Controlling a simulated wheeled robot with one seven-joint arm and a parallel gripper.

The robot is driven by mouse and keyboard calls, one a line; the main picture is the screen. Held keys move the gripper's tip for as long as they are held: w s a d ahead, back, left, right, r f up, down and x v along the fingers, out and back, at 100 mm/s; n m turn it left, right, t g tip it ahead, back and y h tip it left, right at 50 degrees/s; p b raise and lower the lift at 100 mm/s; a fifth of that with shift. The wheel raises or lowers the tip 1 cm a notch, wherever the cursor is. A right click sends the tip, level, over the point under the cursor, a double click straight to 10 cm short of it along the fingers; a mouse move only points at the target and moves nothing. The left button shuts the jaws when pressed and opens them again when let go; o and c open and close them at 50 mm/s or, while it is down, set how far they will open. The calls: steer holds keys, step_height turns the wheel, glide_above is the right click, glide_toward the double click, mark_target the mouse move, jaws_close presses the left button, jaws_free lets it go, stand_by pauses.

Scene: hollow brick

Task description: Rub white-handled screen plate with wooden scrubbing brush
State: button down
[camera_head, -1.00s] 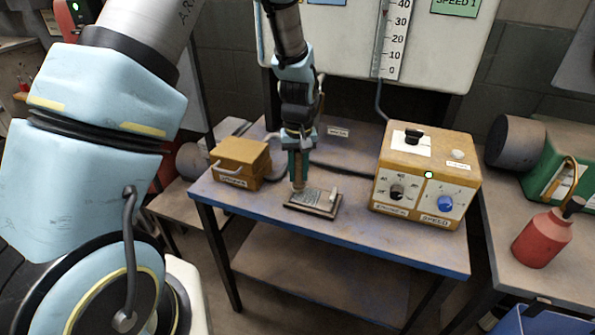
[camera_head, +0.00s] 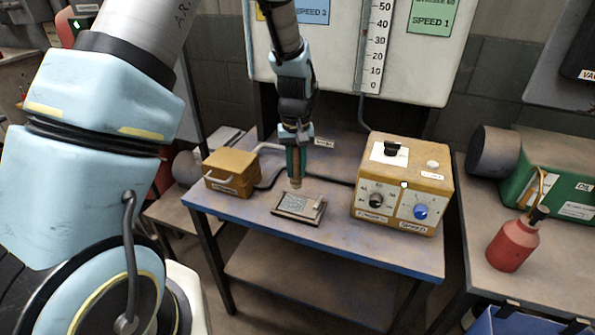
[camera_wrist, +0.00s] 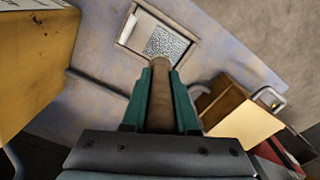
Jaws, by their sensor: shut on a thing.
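The screen plate (camera_head: 292,207) lies flat on the blue-edged table, with a dark frame, a grey mesh and a small pale handle (camera_head: 318,206) at its right side. My gripper (camera_head: 296,160), with green fingers, points down and is shut on the wooden scrubbing brush (camera_head: 296,183). The brush end shows just beyond the plate's far edge and looks apart from it. In the wrist view the brush (camera_wrist: 160,100) stands between the green fingers, its tip overlapping the edge of the plate's mesh (camera_wrist: 166,44). The bristles are hidden there.
A yellow control box (camera_head: 402,185) with knobs stands right of the plate. A smaller yellow box (camera_head: 232,171) with a handle stands at the left. A red bottle (camera_head: 512,245) is on the right-hand table. The table front is clear.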

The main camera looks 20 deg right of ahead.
steer(key=shift+r+p, duration=0.6)
steer(key=shift+r, duration=0.65)
